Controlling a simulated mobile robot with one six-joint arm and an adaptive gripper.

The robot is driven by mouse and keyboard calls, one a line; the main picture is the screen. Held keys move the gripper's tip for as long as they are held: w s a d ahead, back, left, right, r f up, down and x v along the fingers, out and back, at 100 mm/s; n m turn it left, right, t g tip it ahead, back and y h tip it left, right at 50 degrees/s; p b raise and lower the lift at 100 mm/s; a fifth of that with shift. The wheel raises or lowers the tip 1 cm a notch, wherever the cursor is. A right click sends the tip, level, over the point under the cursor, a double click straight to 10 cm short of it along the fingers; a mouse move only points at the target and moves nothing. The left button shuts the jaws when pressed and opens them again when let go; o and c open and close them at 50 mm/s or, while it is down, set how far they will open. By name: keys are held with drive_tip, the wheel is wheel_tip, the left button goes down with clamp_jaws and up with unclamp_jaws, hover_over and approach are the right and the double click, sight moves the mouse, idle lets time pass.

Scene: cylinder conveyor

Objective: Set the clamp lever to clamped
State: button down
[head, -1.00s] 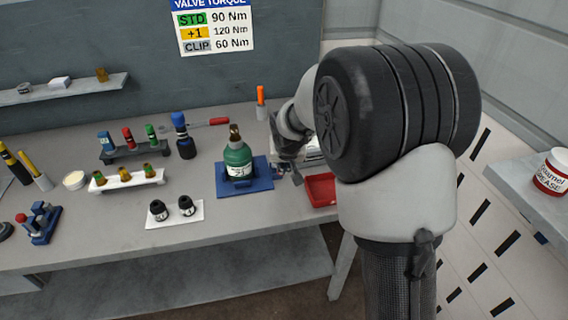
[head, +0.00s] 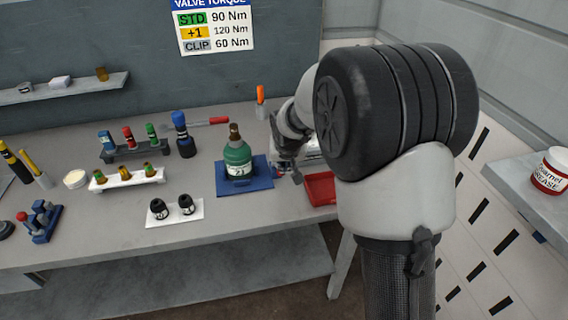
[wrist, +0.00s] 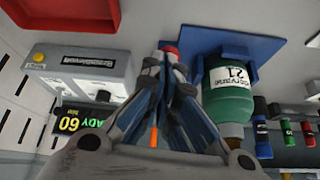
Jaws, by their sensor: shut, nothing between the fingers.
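A green bottle (head: 237,160) with a white label stands upright in a blue fixture (head: 230,191) on the bench; in the wrist view, the bottle (wrist: 229,100) and blue fixture (wrist: 205,40) are right of centre. A small red knob (wrist: 168,48), possibly the clamp lever's end, shows just beyond my fingertips in the wrist view. The rest of the lever is hidden, so I cannot tell its position. My gripper (head: 294,175) is beside the fixture's right side; in the wrist view my gripper (wrist: 166,68) is shut and empty, its tips close to the knob. Contact is unclear.
A red tray (head: 321,190) lies right of my gripper. A grey device (wrist: 85,68) with a lit display is left in the wrist view. A white holder (head: 174,214) with two black parts is in front of the fixture. Racks of coloured parts fill the bench's left.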

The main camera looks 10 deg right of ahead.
drive_tip(key=r, duration=0.1)
drive_tip(key=r+p, duration=0.1)
drive_tip(key=w+r+p, duration=0.1)
drive_tip(key=shift+d+r, duration=0.25)
drive_tip(key=shift+r, duration=0.1)
drive_tip(key=s, duration=0.9)
drive_tip(key=shift+s+a, duration=0.3)
drive_tip(key=shift+s, duration=0.05)
drive_tip(key=s+d+r, duration=0.1)
drive_tip(key=s+r, duration=0.9)
drive_tip(key=s, duration=0.5)
drive_tip(key=s+a+r+n+g, duration=0.1)
drive_tip(key=s, duration=1.2)
drive_tip(key=shift+n+y, duration=0.3)
drive_tip(key=shift+n, duration=0.1)
drive_tip(key=shift+w+r, duration=0.1)
